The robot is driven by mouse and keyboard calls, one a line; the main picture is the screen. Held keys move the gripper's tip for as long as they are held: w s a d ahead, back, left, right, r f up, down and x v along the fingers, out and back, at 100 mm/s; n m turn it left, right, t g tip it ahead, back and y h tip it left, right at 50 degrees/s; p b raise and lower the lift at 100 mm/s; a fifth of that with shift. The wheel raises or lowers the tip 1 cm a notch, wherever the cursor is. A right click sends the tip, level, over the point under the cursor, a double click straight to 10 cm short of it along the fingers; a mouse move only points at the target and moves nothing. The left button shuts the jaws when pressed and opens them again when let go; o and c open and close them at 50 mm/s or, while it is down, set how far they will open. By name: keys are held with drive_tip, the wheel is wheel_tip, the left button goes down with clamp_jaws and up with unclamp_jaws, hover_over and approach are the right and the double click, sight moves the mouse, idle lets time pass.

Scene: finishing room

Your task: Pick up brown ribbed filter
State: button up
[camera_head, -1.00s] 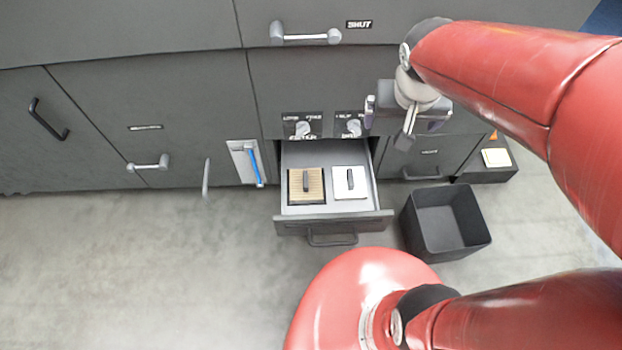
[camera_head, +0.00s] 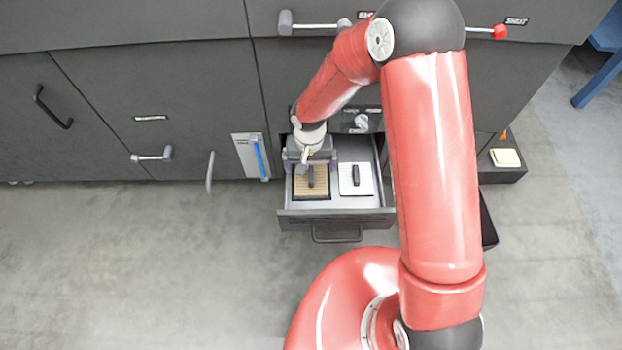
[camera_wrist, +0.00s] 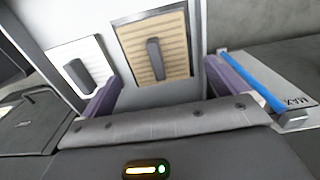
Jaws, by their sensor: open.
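The brown ribbed filter (camera_head: 304,187) is a square ribbed panel with a dark upright handle, lying in the left part of the open drawer (camera_head: 350,216). In the wrist view the filter (camera_wrist: 173,65) shows with its handle standing in the middle. My gripper (camera_head: 311,168) is over the filter in the head view and partly covers its back edge. In the wrist view the purple fingers of my gripper (camera_wrist: 160,95) are apart with nothing between them, and the filter lies beyond them. I cannot tell the exact height of the fingers above the handle.
A white filter (camera_head: 356,180) with a dark handle lies beside the brown one. A gauge with a blue strip (camera_head: 258,157) is left of the drawer. A dark bin (camera_head: 487,222) is mostly hidden behind my arm. Floor is clear at left.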

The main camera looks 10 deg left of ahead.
sight(311, 174)
drive_tip(key=f, duration=0.5)
drive_tip(key=shift+d+f, duration=0.2)
drive_tip(key=shift+f, duration=0.15)
drive_tip(key=c, duration=0.8)
drive_tip(key=shift+r, duration=0.2)
